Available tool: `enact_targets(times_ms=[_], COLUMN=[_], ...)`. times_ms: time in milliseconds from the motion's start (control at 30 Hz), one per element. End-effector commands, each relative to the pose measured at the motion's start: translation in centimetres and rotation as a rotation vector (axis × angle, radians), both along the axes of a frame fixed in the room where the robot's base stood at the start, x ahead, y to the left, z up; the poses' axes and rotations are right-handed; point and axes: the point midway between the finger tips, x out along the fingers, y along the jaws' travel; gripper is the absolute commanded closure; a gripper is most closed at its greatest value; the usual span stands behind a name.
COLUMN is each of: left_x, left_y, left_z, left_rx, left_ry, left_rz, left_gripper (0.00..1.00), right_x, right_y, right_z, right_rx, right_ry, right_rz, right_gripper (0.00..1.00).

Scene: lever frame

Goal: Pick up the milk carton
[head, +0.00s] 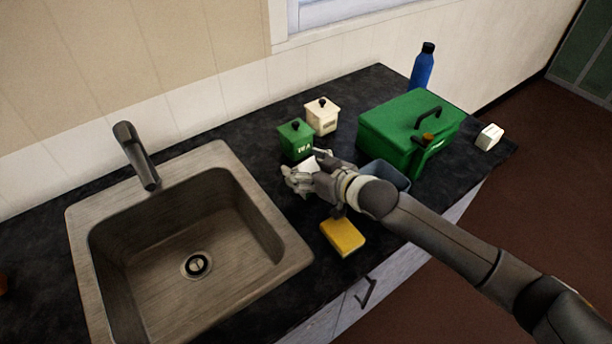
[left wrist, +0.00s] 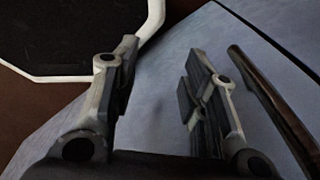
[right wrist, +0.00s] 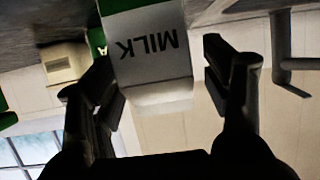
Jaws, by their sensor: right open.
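The milk carton (right wrist: 150,42) is white with dark MILK lettering and shows upside down in the right wrist view, between my right gripper's two fingers. Its lower part passes out of the top of that view. My right gripper (right wrist: 160,72) is open around the carton, with a visible gap at the right finger; contact on the left side is unclear. In the head view my right gripper (head: 304,172) reaches over the counter behind the sponge and hides most of the carton. My left gripper (left wrist: 155,85) is open and empty, away from the counter items.
Green (head: 296,139) and cream (head: 322,117) lidded canisters stand just behind the right gripper. A green box (head: 385,126), a blue bottle (head: 424,66) and a white item (head: 489,137) are to the right. A yellow sponge (head: 343,237) lies in front; the sink (head: 75,225) is left.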

Motion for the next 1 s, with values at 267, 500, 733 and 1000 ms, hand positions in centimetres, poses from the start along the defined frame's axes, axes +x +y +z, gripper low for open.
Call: enact_targets(times_ms=[267, 500, 733, 1000], left_x=[0.1, 0.1, 0.1, 0.1], left_y=[0.1, 0.1, 0.1, 0.0], left_z=[0.0, 0.0, 0.0, -0.7], left_rx=[0.001, 0.000, 0.000, 0.000], left_ry=[-0.001, -0.002, -0.002, -0.002], left_rz=[0.001, 0.002, 0.002, 0.002], left_gripper=[0.60, 0.60, 0.60, 0.60], right_x=[0.0, 0.0, 0.0, 0.0], right_y=[0.0, -0.1, 0.0, 0.0], right_z=[0.0, 0.0, 0.0, 1.3], right_rx=[0.000, 0.000, 0.001, 0.002], right_ry=[0.000, 0.001, 0.001, -0.002], right_rz=[0.000, 0.000, 0.000, 0.000], right_gripper=[0.41, 0.71, 0.71, 0.71])
